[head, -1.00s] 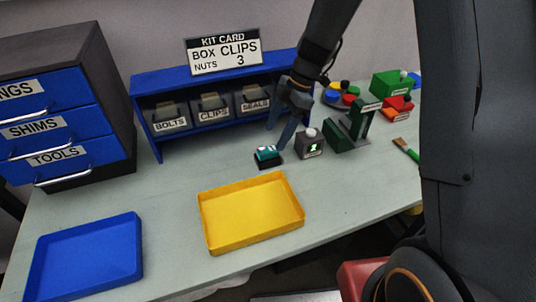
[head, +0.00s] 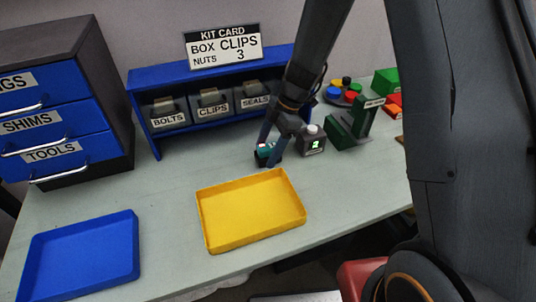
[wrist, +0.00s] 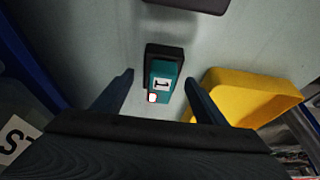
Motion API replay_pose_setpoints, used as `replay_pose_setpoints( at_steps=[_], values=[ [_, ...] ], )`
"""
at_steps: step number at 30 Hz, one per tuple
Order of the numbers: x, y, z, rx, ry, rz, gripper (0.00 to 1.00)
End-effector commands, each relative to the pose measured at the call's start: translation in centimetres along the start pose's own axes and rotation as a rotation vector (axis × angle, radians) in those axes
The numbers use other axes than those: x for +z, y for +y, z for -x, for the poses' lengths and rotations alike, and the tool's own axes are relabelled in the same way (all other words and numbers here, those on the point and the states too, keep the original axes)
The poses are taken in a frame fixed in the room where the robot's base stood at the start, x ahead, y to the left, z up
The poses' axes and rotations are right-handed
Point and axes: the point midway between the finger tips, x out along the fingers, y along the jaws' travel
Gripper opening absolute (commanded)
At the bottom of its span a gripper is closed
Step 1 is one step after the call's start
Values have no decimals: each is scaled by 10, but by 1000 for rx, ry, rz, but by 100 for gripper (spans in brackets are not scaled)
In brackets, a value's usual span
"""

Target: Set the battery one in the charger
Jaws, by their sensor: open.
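Battery one (wrist: 163,82) is a small teal block marked 1, with a white spot at one end. It sits in or against a black base (wrist: 151,57); I cannot tell whether that is a separate holder. In the head view the battery (head: 264,148) is on the table, partly hidden by my gripper (head: 269,154). My gripper is open, its fingers on either side of the battery in the wrist view; contact is not clear. No part is clearly labelled as the charger. A dark green stand (head: 350,127) with an unreadable label is to the right.
A grey box with a white knob and a lit 2 (head: 312,141) stands just right of the battery. The yellow tray (head: 250,236) lies in front, the blue tray (head: 85,285) front left. The blue rack (head: 146,132) is behind. Coloured knobs (head: 345,92) stand back right.

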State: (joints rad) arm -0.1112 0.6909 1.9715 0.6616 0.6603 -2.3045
Motion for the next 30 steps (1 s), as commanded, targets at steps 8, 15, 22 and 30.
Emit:
replay_pose_setpoints(
  at_steps=[8, 15, 22, 30],
  values=[
    [-1, 0, 1, 0, 0, 1, 23],
    [-1, 0, 2, 1, 0, 1, 6],
    [-3, 1, 7, 3, 1, 2, 6],
    [-12, 2, 30, 6, 0, 3, 6]
  ],
)
